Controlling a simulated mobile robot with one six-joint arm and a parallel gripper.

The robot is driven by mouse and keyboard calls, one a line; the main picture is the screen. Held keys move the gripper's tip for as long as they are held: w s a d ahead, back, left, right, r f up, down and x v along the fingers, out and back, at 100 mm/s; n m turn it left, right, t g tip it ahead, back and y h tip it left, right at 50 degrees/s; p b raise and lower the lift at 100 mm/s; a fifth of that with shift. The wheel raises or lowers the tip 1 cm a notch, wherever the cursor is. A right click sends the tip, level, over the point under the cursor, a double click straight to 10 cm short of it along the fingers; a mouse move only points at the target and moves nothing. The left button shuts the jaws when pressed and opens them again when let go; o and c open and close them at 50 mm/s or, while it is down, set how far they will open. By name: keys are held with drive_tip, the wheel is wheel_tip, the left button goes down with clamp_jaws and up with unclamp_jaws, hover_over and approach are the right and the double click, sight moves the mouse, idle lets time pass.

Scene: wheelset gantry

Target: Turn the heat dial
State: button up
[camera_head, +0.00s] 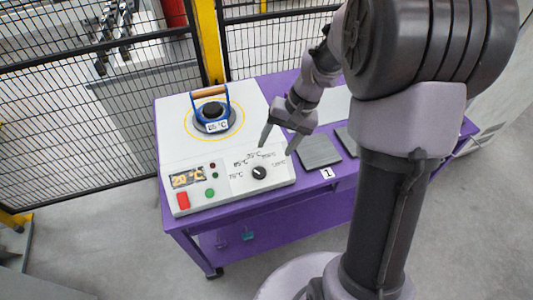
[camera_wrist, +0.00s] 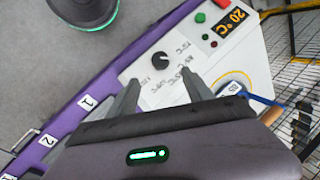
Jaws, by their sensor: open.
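The heat dial (camera_head: 259,172) is a small black knob on the sloped white control panel. Temperature labels are printed in an arc around it. The dial also shows in the wrist view (camera_wrist: 160,59), beyond my fingertips and a little to the left. My gripper (camera_head: 275,151) hangs above the panel, its two fingers apart and empty. In the wrist view my gripper (camera_wrist: 166,88) points toward the panel, with the dial clear of both fingers. The orange display (camera_head: 188,178) reads 20 °C.
A red button (camera_head: 183,200) and a green button (camera_head: 209,193) sit left of the dial. A blue-framed piece with a wooden handle (camera_head: 210,105) stands on the round plate behind. A grey pad (camera_head: 319,151) lies right of the panel on the purple table (camera_head: 191,234). Black mesh fencing (camera_head: 70,110) stands behind.

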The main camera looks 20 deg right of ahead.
drive_tip(key=p+v, duration=0.1)
drive_tip(key=v, duration=0.4)
drive_tip(key=s+a+r+t+h+b, duration=0.1)
drive_tip(key=s+a+r, duration=0.3)
drive_tip(key=s, duration=0.5)
drive_tip(key=s+a+r+t+b, duration=0.2)
drive_tip(key=s+a+r+t, duration=0.2)
drive_tip(key=s, duration=0.5)
drive_tip(key=shift+s+a+r+h, duration=0.25)
drive_tip(key=shift+a+h, duration=0.15)
drive_tip(key=shift+a, duration=0.7)
